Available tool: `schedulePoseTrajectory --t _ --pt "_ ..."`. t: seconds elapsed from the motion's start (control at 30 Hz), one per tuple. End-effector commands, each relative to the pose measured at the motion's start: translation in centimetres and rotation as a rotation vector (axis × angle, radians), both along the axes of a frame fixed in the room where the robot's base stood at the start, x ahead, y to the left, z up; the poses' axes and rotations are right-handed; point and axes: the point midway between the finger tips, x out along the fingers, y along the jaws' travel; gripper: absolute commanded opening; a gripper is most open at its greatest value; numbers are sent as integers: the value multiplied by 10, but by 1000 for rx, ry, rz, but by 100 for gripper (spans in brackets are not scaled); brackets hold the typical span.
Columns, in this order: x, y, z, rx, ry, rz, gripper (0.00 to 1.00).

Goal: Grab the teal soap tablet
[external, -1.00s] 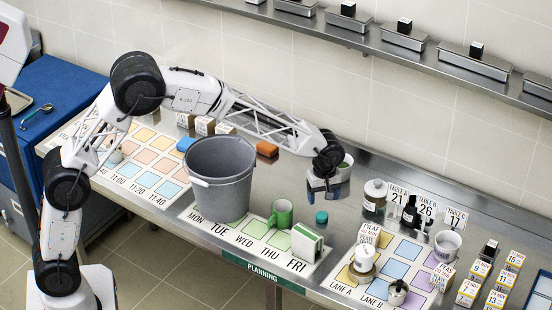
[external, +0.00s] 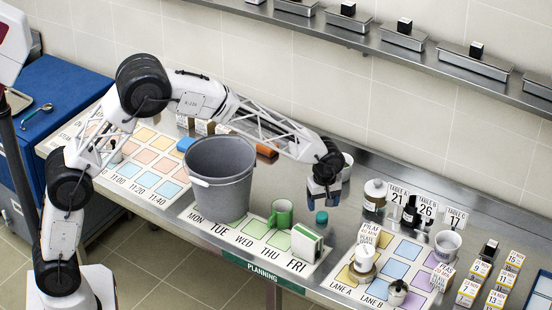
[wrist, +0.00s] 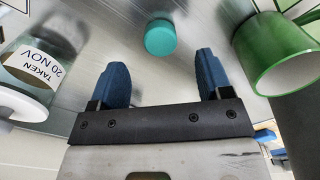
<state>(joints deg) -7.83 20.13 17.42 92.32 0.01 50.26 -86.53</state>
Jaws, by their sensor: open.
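The teal soap tablet (external: 321,218) is on the steel counter, to the right of the green mug and just behind the white-and-green box. In the wrist view it shows as a rounded teal piece (wrist: 160,38), ahead of the fingertips and roughly centred between them. My gripper (external: 324,200) is above the counter, a little behind and above the tablet. In the wrist view its two blue fingers (wrist: 160,75) are spread apart with nothing between them.
A grey bucket (external: 221,180) and a white-and-green box (external: 306,243) stand nearby.

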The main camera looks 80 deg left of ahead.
Motion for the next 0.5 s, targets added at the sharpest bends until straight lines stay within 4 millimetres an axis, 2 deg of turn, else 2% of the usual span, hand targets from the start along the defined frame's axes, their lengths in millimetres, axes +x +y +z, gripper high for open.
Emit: schedulePoseTrajectory --t 0.27,0.5 --pt "0 0 -6 0 1 0 72" --pt "-1 0 -33 0 3 0 72"
